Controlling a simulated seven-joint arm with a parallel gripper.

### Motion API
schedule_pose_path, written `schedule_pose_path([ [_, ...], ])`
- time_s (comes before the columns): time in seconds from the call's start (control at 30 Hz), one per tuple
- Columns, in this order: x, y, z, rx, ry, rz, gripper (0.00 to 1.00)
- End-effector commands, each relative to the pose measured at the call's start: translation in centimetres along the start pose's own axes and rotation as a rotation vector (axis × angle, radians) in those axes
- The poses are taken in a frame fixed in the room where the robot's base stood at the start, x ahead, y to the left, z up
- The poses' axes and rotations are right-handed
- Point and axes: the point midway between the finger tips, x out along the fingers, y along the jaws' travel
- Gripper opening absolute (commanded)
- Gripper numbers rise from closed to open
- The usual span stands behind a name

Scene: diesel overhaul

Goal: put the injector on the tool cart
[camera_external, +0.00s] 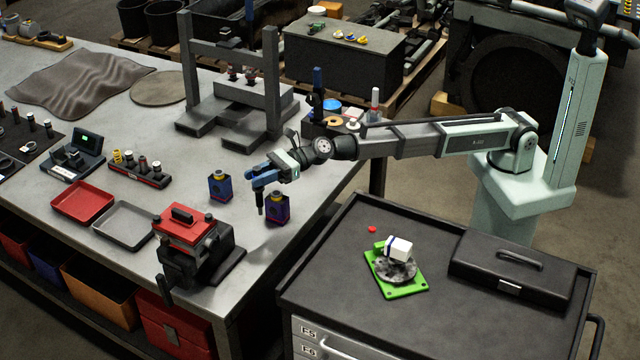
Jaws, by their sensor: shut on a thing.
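My gripper (261,182) is over the right part of the metal workbench, its blue fingers shut on a slim dark piece that looks like the injector (259,204). The tool cart (335,250) stands at the lower right, with a dark flat top, apart from the bench.
On the cart are a green plate (408,287) with a grey-and-white part, a black case (515,268) and a small red item (372,229). The cart's left top is clear.

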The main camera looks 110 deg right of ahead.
Motion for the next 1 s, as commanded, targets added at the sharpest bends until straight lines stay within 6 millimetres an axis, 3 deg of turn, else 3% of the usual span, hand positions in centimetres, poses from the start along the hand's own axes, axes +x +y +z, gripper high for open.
schedule_pose_path([
  [0.17,0.1,0.0,2.3,-0.001,-0.004,-0.001,0.00],
  [0.5,0.1,-0.1,10.9,-0.002,-0.004,-0.001,0.00],
  [0.8,0.1,0.1,15.7,-0.001,-0.003,0.000,0.00],
  [1.0,0.1,4.8,15.2,0.000,-0.001,0.048,0.00],
])
